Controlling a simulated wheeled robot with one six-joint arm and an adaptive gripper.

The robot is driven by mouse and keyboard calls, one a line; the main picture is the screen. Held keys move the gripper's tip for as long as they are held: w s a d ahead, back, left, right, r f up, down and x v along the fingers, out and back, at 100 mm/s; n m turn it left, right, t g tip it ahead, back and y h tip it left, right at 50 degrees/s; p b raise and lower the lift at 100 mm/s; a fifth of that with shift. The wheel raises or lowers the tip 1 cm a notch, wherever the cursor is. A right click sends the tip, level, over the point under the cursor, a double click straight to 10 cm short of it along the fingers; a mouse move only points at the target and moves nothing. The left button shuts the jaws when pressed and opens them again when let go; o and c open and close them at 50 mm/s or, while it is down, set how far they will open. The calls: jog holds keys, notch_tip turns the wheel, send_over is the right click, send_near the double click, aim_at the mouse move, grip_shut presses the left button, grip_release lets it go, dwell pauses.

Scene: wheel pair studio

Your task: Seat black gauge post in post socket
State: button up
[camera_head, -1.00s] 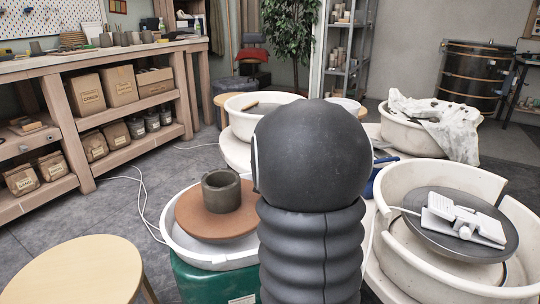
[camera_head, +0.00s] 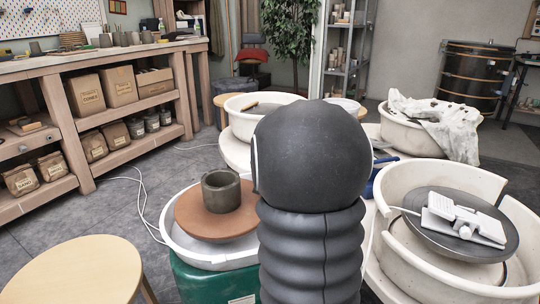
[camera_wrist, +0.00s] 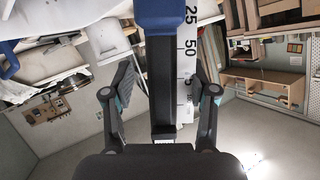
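In the wrist view a black post (camera_wrist: 161,90) runs up the middle of the picture, with a white scale strip marked 25 and 50 (camera_wrist: 187,60) along its right side. A blue block (camera_wrist: 174,14) is at the post's upper end. My gripper (camera_wrist: 160,80) has its two fingers apart, one on each side of the post. A gap shows between each finger and the post. I cannot make out the post socket. In the head view my dark arm hides the gripper and the post; a bit of blue (camera_head: 377,181) shows beside it.
A wheel with a clay-coloured bat (camera_head: 190,216) and a dark cylinder (camera_head: 221,191) stands left of my arm. A white basin wheel (camera_head: 385,250) with a white pedal-like device (camera_head: 465,220) is at right. A round stool (camera_head: 70,275) is front left. A workbench (camera_head: 90,62) lines the left.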

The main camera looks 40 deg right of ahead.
jog(key=v, duration=1.2)
dwell(0.5)
jog(key=a+n+y, duration=0.1)
jog(key=a, duration=0.2)
jog(key=a+r+n+t+y+p, duration=0.1)
jog(key=a, duration=0.3)
jog(key=a+r+n+y, duration=0.1)
jog(key=a+y, duration=0.1)
jog(key=a, duration=0.2)
jog(key=shift+w+n, duration=0.1)
jog(key=shift+n, duration=0.2)
jog(key=s+a+f+n+g+y+p, duration=0.1)
jog(key=s+a+n+y+p, duration=0.15)
jog(key=s+a, duration=0.45)
jog(key=s+a+n+g+y+p, duration=0.1)
jog(key=s+a+n+g+y, duration=0.2)
jog(key=a, duration=0.7)
jog(key=s+a+f+n+g, duration=0.1)
jog(key=s+f+n, duration=0.1)
jog(key=s, duration=0.9)
jog(key=shift+s+a+f+g+h, duration=0.2)
jog(key=shift+f+g+h, duration=0.15)
jog(key=shift+g, duration=0.05)
